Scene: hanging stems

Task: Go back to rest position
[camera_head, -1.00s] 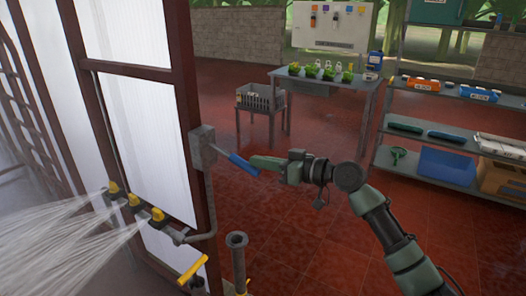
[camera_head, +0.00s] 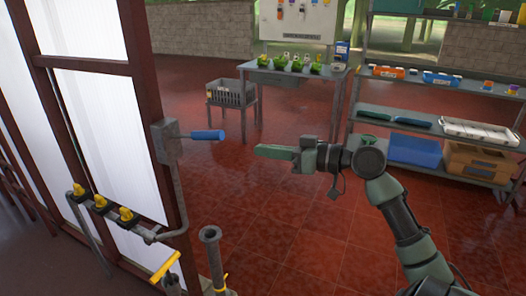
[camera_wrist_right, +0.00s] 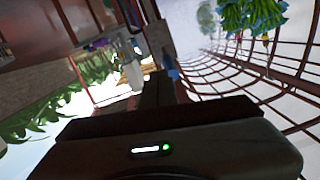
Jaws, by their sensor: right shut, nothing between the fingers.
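My right gripper (camera_head: 262,151) is shut and empty in the head view. It points left, to the right of a blue-handled lever (camera_head: 207,135) and clear of it. The lever comes out of a grey box (camera_head: 165,142) on the dark red frame post. In the right wrist view the shut fingers (camera_wrist_right: 160,88) show in the middle with nothing between them. My left gripper is not in the head view. Yellow-topped nozzles (camera_head: 100,201) sit on a pipe at the lower left, and no water comes from them.
A table (camera_head: 262,75) with several green plants stands at the back, a grey crate (camera_head: 231,93) on a stand beside it. Shelves (camera_head: 465,145) with bins fill the right. A pipe stub (camera_head: 211,240) and a yellow handle (camera_head: 165,266) stand low in front. Red tiled floor lies open between.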

